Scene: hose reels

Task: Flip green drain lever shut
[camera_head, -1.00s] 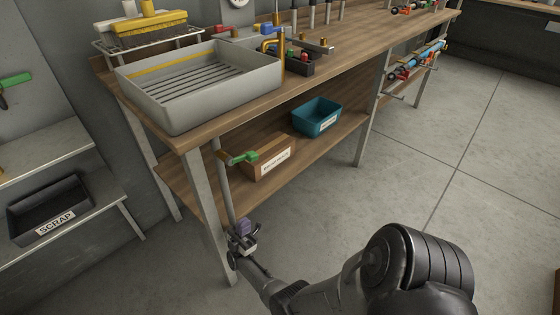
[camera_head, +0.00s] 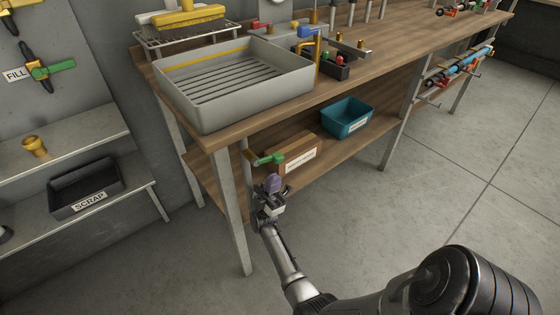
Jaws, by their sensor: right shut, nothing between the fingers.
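The green drain lever (camera_head: 268,159) sits on the grey drain pipe (camera_head: 246,165) below the sink tray (camera_head: 235,90). Its handle sticks out sideways to the right, roughly level, across the pipe. My right gripper (camera_head: 273,186), with a purple part at its tip, is shut and empty. It is just below the lever, with a small gap showing in the picture; depth between them is hard to judge. My left gripper is not in view.
The bench's front leg (camera_head: 230,200) stands just left of my right gripper. A labelled cardboard box (camera_head: 297,158) and teal bin (camera_head: 346,118) sit on the lower shelf behind. Another green lever (camera_head: 55,68) is by the FILL label on the left wall. The floor in front is clear.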

